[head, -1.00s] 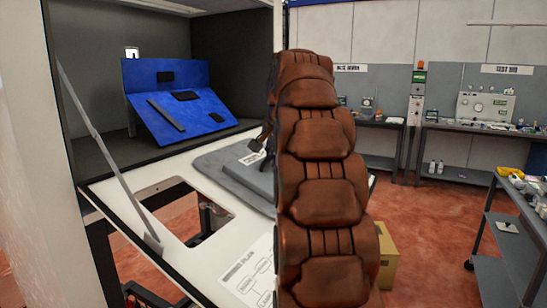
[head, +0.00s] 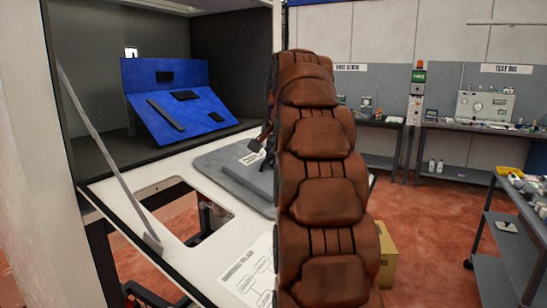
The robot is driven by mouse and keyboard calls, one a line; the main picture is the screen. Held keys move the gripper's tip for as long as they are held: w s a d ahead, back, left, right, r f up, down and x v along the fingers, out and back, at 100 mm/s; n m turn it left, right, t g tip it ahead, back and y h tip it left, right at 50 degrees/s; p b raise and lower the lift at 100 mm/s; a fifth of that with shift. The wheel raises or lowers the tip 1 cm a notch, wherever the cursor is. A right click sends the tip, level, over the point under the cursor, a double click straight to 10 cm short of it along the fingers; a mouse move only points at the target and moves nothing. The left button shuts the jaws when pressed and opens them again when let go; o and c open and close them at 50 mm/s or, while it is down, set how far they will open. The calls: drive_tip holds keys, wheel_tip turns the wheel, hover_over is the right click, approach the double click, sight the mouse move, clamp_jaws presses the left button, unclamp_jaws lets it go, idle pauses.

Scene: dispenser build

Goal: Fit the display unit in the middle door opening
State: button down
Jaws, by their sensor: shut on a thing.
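My gripper (head: 265,142) shows only as a dark sliver at the left edge of my brown arm, above the grey block. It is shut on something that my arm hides. I cannot make out the display unit. The white door panel (head: 127,207) lies folded out and sloping in front of the cabinet. It has a rectangular cut-out (head: 205,214) with rounded corners, empty, with the floor and dark framework showing through. My arm covers the panel's right part, so other openings cannot be seen.
A grey stepped block (head: 215,165) with a label sits on the panel, beside a printed diagram sheet (head: 252,270). A grey stay bar (head: 105,155) slants down to the panel. A blue sloped stand (head: 165,85) with black parts stands in the cabinet. Benches (head: 455,128) stand behind.

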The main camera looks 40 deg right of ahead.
drive_tip(key=shift+w+f, duration=0.1)
drive_tip(key=shift+f, duration=0.1)
idle(0.4)
drive_tip(key=c, duration=1.2)
unclamp_jaws()
drive_tip(key=shift+o, duration=0.4)
drive_tip(key=o, duration=0.4)
drive_tip(key=shift+a+r, duration=0.1)
drive_tip(key=shift+r, duration=0.1)
drive_tip(key=shift+p+v, duration=1.1)
drive_tip(key=shift+v, duration=1.75)
